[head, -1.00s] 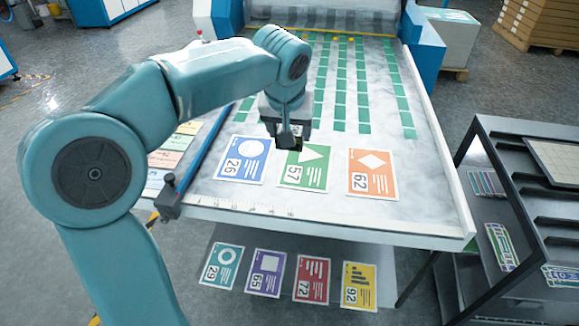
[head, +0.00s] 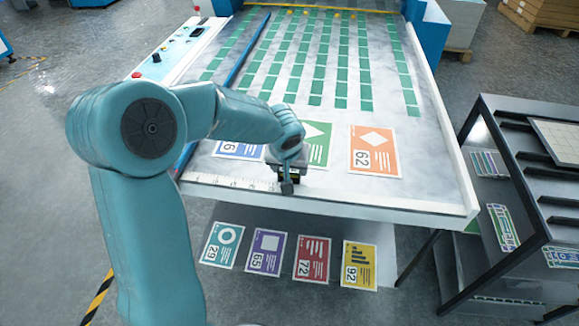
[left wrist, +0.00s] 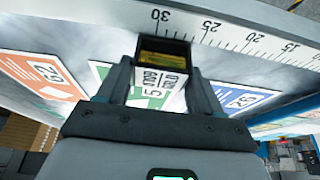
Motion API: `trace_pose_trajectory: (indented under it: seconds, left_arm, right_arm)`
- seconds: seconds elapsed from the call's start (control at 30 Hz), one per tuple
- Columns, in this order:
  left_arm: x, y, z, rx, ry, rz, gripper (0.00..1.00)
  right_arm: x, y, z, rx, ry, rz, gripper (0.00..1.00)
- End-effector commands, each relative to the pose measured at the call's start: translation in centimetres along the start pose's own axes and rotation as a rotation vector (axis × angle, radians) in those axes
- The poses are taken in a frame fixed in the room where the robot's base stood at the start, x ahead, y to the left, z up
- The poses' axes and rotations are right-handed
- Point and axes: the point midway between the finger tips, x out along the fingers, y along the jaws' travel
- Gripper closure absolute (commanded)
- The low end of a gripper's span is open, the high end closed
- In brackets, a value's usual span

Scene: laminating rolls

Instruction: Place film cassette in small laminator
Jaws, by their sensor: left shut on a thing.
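My left gripper (head: 287,184) comes in from the left in the head view and hangs near the front edge of the laminating table, over the ruler strip. In the left wrist view, the gripper (left wrist: 162,68) is shut on a small dark box with a yellow inside, which looks like the film cassette (left wrist: 162,50). In the head view the cassette is mostly hidden by the gripper. I cannot pick out a separate small laminator. The large machine's marble-patterned table (head: 430,170) fills the middle of the head view. My right gripper is not in view.
Blue, green (head: 318,140) and orange (head: 373,150) cards lie on the table behind the ruler (head: 225,181). Several cards (head: 265,251) lie on a lower shelf. A dark rack (head: 520,180) stands at right. A control panel (head: 172,52) with a red button is at left.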

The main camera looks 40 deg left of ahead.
Motion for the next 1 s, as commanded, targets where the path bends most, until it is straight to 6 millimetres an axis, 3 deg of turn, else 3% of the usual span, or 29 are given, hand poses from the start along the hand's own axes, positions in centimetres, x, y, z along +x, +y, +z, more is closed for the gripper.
trace_pose_trajectory:
  seconds: [0.37,0.4,0.47,0.5,0.87,1.0]
  left_arm:
    - [0.4,0.0,0.1,-0.001,0.002,0.0,0.68]
    - [0.4,0.0,0.1,-0.001,0.001,0.0,0.31]
    - [0.3,0.0,0.1,-0.001,0.001,0.0,0.12]
    - [0.3,0.0,0.1,-0.001,0.001,0.0,0.09]
    - [-0.4,0.0,-0.1,0.0,0.002,0.0,0.09]
    - [-3.0,0.0,-0.2,-0.002,0.007,0.003,0.09]
  right_arm:
    - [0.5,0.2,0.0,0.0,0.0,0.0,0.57]
    - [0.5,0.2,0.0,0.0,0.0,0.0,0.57]
    - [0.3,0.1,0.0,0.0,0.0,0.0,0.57]
    - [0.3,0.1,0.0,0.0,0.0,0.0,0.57]
    - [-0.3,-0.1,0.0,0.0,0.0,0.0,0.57]
    - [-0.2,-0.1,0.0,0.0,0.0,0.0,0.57]
